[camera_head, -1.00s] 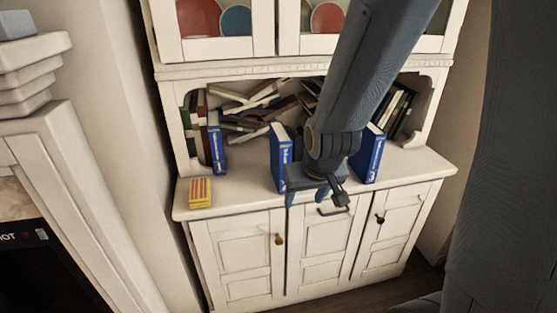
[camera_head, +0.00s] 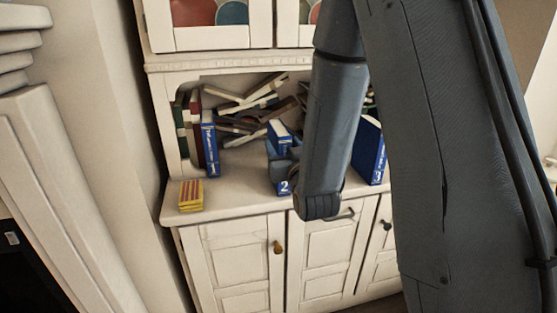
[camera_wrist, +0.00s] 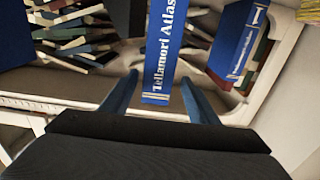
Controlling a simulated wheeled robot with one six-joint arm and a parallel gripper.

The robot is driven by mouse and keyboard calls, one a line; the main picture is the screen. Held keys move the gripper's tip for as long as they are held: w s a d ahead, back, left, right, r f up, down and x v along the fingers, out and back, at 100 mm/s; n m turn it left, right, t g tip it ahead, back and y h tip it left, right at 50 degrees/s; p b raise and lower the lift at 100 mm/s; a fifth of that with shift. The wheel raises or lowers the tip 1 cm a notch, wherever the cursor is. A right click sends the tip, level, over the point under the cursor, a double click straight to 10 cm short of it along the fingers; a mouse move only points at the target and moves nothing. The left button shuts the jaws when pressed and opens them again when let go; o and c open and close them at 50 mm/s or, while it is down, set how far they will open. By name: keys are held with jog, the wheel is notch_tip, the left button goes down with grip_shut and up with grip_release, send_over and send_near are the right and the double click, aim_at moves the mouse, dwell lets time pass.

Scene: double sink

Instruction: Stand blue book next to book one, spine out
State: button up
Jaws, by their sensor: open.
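A blue book marked 2 (camera_head: 284,187) stands upright on the cabinet counter, spine facing out, partly hidden by my arm. In the wrist view its spine reads "Tellamori Atlas" (camera_wrist: 163,45). My gripper (camera_wrist: 159,82) is open, with one finger on each side of this book; I cannot tell whether either touches it. In the head view my gripper (camera_head: 284,160) is partly hidden behind my forearm. Another blue book, likely book one (camera_head: 210,146), stands upright at the left, spine out, against darker books. It also shows in the wrist view (camera_wrist: 240,45).
A third blue book (camera_head: 370,150) stands to the right, partly behind my arm. A yellow and red box (camera_head: 191,195) sits at the counter's front left. Fallen books (camera_head: 245,105) lie heaped behind. Bare counter (camera_head: 240,185) lies between book one and the middle book.

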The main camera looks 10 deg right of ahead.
jog(key=w, duration=0.2)
jog(key=w+p, duration=0.1)
jog(key=w, duration=0.3)
jog(key=shift+w+d+r+p, duration=0.1)
jog(key=shift+d+r+p, duration=0.1)
jog(key=shift+r+p, duration=0.15)
jog(key=shift+w+f, duration=0.15)
jog(key=shift+w, duration=0.4)
grip_shut()
